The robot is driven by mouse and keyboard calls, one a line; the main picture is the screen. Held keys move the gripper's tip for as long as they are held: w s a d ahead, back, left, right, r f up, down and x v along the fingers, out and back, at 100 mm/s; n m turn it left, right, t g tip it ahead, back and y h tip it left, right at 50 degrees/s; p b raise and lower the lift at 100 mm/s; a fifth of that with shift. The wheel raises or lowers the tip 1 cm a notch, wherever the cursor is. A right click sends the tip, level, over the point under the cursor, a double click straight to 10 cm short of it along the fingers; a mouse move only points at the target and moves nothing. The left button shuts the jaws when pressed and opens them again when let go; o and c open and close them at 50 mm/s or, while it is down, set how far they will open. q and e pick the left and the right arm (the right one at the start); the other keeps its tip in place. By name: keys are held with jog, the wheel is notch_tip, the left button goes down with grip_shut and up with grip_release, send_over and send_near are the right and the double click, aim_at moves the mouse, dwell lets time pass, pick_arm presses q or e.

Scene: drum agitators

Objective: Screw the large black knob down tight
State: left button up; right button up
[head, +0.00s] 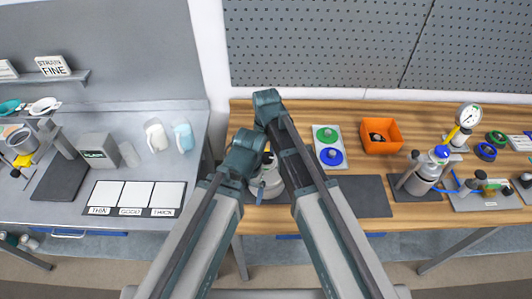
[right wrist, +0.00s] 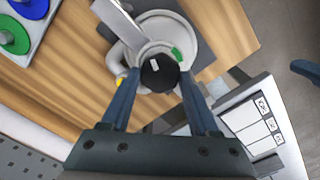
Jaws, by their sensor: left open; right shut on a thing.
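The large black knob (right wrist: 158,72), with a pale mark on its top, sits at the middle of a round, pale metal lid (right wrist: 190,35) in the right wrist view. My right gripper (right wrist: 157,88) is shut on the knob, with one dark finger on each side. In the head view the grey vessel (head: 268,183) is partly hidden behind my arms, and the knob is not clear there. My left gripper (head: 246,146) is open, close to the vessel and low beside my right arm. Its fingertips are hard to make out.
Green and blue discs on a white plate (head: 328,146) and an orange bin (head: 380,137) stand right of the vessel. Gauged apparatus (head: 428,172) is farther right. The grey table (head: 120,222) at left holds cards and cups. A pegboard (head: 315,45) closes the back.

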aim_at(267, 156)
jog(key=m, duration=0.7)
jog(key=shift+d+m, duration=0.1)
jog(key=shift+m, duration=0.2)
jog(key=m, duration=0.6)
jog(key=shift+w+m, duration=0.1)
jog(key=shift+m, duration=0.2)
dwell(0.3)
jog(key=o, duration=1.4)
notch_tip(267, 156, up, 14)
jog(key=p, duration=1.4)
